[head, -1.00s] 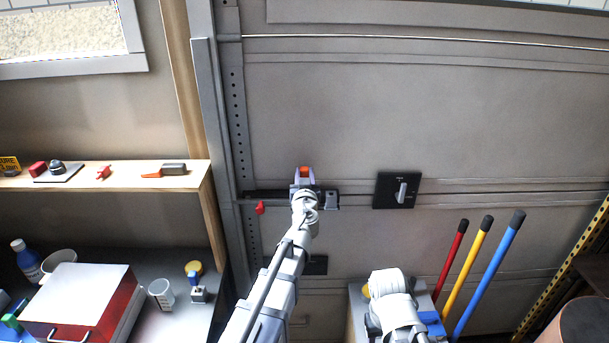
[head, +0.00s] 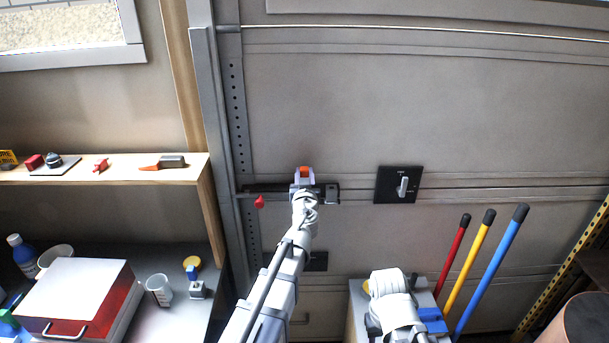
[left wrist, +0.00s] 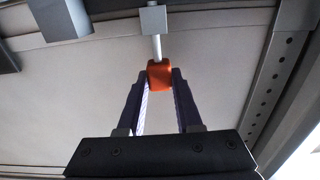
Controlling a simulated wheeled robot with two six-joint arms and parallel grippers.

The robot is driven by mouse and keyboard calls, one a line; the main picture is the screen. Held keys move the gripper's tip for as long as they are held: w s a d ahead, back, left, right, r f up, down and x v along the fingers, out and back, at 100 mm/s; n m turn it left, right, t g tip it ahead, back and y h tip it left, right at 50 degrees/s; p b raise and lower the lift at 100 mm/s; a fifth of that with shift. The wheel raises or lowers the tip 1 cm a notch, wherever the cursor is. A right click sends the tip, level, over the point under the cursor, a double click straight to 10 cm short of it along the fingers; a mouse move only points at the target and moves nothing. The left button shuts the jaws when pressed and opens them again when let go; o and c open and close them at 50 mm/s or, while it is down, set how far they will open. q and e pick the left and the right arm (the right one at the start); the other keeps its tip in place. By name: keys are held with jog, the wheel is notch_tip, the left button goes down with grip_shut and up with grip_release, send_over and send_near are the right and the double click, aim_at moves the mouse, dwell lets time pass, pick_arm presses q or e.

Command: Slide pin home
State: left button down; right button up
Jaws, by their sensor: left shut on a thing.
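The pin's orange knob (left wrist: 160,74) is between the two fingers of my left gripper (left wrist: 160,88), which is shut on it. In the left wrist view the pale metal shaft (left wrist: 157,47) of the pin runs from the knob to a grey block (left wrist: 154,19). In the head view my left gripper (head: 305,175) is in front of the dark latch (head: 332,194) on the garage door, with the orange knob (head: 305,171) showing between its fingers. The gripper and wrist hide the middle of the latch. A red tab (head: 259,202) hangs at its left. My right gripper's fingers do not show.
A black plate with a grey switch (head: 403,185) is on the door right of the latch. A wooden shelf (head: 110,172) with small items is at the left, above a bench. Red, yellow and blue handles (head: 490,270) stand at the right.

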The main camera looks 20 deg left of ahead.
pick_arm(q)
jog(key=shift+f+b, duration=1.1)
jog(key=shift+f, duration=0.05)
jog(key=c, duration=0.5)
grip_release()
jog(key=v, duration=0.7)
jog(key=shift+s, duration=0.4)
jog(key=shift+d, duration=0.1)
